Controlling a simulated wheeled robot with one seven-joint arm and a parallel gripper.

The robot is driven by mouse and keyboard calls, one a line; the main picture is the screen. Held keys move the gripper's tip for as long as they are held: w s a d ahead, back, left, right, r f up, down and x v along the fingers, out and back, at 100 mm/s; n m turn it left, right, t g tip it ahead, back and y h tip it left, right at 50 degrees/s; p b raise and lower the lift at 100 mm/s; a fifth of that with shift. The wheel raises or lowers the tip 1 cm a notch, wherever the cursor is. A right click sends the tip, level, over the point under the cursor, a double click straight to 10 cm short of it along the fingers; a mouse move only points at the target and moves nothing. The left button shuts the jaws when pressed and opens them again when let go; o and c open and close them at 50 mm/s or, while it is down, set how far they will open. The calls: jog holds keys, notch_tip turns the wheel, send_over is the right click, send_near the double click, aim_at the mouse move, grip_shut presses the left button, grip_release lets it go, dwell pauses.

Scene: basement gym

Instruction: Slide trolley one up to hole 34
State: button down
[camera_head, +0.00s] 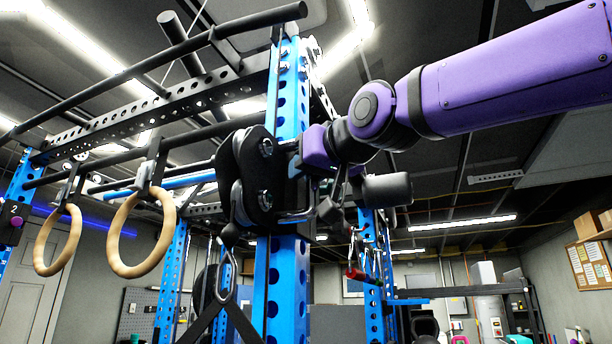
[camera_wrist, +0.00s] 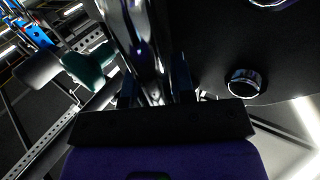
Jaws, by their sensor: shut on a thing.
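A black trolley (camera_head: 258,185) with bolted plates and rollers sits around the blue perforated upright (camera_head: 287,90) in the middle of the head view. No number shows on it. My gripper (camera_wrist: 155,88) is shut on a chrome bar (camera_wrist: 146,35), which looks like the trolley's handle; the fingers stand on either side of it. In the head view my purple gripper body (camera_head: 315,147) is at the trolley's right side, and its fingertips are hard to make out. Holes show above and below the trolley, but no hole numbers are readable, so hole 34 cannot be picked out.
Two wooden rings (camera_head: 142,232) hang at the left. A black crossbeam (camera_head: 190,97) and pull-up bars meet the upright near its top. A black strap with a carabiner (camera_head: 226,280) hangs below the trolley. A left upright carries a "2" label (camera_head: 14,209).

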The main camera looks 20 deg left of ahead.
jog(key=c, duration=1)
grip_release()
jog(key=shift+o, duration=0.2)
jog(key=v, duration=1)
jog(key=shift+s+d, duration=0.3)
